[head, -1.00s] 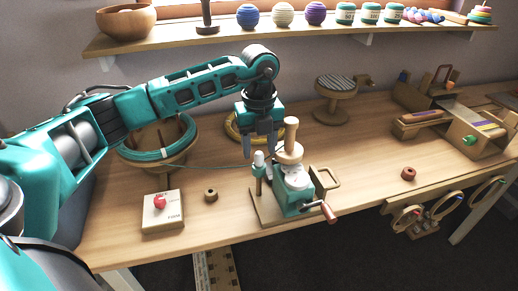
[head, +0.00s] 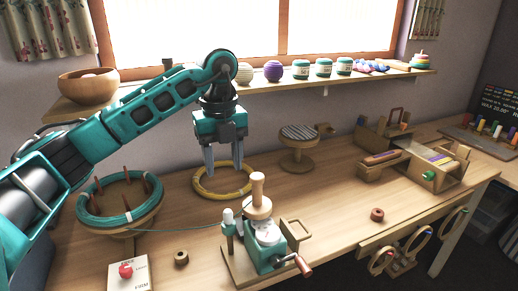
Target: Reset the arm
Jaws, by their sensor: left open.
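My left arm comes in from the left, raised over the bench. My left gripper (head: 225,168) points straight down with its two fingers apart and nothing between them. It hangs above and in front of the yellow ring (head: 243,191), behind the teal winder (head: 268,250) with its wooden spool (head: 257,198). A teal thread runs from the ring of teal thread (head: 97,221) on the round wooden stand to the winder. My right gripper is not in view.
A striped round stool (head: 299,147) stands behind. A wooden rack (head: 440,165) is at right. A shelf (head: 180,101) with yarn balls runs along the wall.

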